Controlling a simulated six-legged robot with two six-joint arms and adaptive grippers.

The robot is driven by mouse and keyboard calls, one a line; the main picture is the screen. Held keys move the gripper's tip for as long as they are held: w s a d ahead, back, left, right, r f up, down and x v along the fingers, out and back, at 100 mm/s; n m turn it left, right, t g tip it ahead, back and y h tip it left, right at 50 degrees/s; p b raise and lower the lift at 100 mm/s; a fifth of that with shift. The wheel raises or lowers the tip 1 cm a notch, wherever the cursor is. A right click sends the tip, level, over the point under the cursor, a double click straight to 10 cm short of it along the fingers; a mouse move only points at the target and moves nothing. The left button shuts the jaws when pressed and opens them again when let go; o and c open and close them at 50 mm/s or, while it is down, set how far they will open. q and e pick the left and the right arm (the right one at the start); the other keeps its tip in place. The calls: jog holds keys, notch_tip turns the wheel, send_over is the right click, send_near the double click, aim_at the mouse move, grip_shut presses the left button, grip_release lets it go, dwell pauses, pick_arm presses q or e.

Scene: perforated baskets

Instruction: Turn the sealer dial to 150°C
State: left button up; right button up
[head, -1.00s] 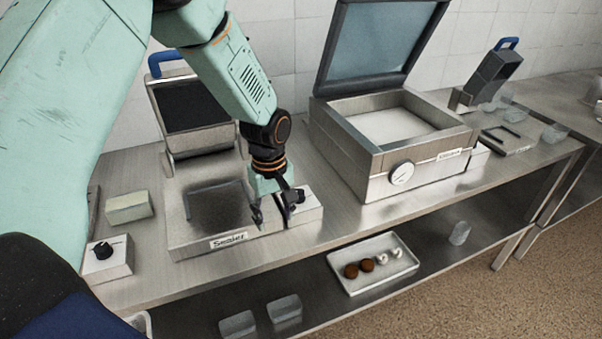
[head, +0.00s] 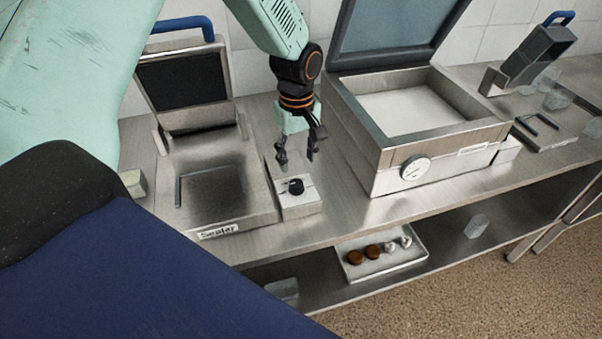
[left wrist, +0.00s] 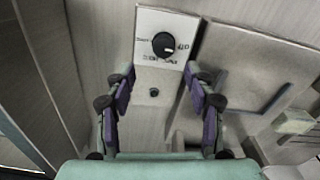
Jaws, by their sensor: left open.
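The sealer (head: 222,208) stands on the steel counter with its lid (head: 183,80) raised. A small silver box with a black dial (head: 296,187) sits at the sealer's right side. The dial and its printed scale also show in the left wrist view (left wrist: 163,44), though the marks are too small to read surely. My left gripper (head: 296,168) is open and empty, just behind and above the dial. In the left wrist view its fingers (left wrist: 159,97) are spread, with the dial beyond their tips. My right gripper is not in view.
A larger open-lidded machine with a round gauge (head: 415,168) stands to the right, close to my left gripper. A white tray (head: 385,262) with several small round items is on the lower shelf. A grey tilted device (head: 538,55) stands farther right.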

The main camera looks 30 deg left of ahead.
aim_at(296, 182)
pick_arm(q)
jog(key=f, duration=0.1)
jog(key=s+f, duration=0.1)
jog(key=f, duration=0.1)
jog(key=shift+s+d+f, duration=0.1)
jog(key=shift+s+f, duration=0.1)
jog(key=shift+f, duration=0.05)
jog(key=f, duration=0.2)
jog(key=w+f, duration=0.1)
jog(key=shift+f, duration=0.35)
jog(key=shift+s+r, duration=0.2)
jog(key=shift+s, duration=0.2)
jog(key=shift+c, duration=0.5)
jog(key=shift+w+f, duration=0.2)
jog(key=shift+w, duration=0.2)
jog(key=c, duration=0.4)
jog(key=shift+s+r, duration=0.1)
jog(key=shift+s, duration=0.05)
jog(key=c, duration=0.5)
grip_shut()
